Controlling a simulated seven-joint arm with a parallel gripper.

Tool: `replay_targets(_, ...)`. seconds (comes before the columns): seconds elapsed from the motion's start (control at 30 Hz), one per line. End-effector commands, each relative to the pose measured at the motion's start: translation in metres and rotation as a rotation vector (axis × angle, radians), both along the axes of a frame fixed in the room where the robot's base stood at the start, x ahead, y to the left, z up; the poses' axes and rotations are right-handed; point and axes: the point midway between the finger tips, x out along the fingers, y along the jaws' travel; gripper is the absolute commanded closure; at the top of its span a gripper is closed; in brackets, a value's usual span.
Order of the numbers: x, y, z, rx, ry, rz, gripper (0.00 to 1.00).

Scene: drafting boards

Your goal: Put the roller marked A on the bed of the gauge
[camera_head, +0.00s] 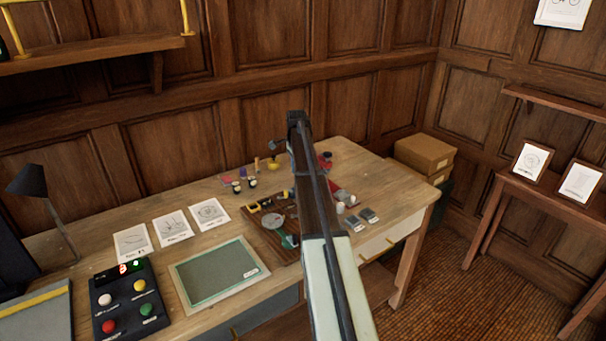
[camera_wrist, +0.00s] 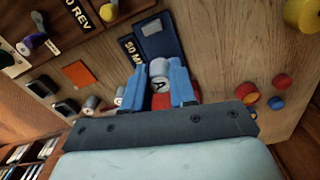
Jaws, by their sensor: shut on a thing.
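In the wrist view my gripper (camera_wrist: 168,72) is shut on a pale grey roller (camera_wrist: 159,70), its end face marked with a dark A. The blue fingers stand on either side of it. A red surface (camera_wrist: 162,101) shows just below the roller, between the fingers; I cannot tell whether they touch. I cannot make out for sure which thing is the gauge. In the head view my own arm hides the gripper.
Other pale rollers (camera_wrist: 92,103) lie left of the fingers in the wrist view. In the head view, a green-topped panel (camera_head: 218,272) and button box (camera_head: 128,300) occupy the bench front.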

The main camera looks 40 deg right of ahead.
Motion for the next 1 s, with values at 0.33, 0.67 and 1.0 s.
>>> replay_targets(0.33,0.000,0.001,-0.019,0.000,0.001,0.000,1.00)
replay_targets(0.67,0.001,0.000,-0.040,0.000,0.001,0.000,1.00)
replay_targets(1.0,0.001,0.000,-0.042,0.000,0.000,0.000,1.00)
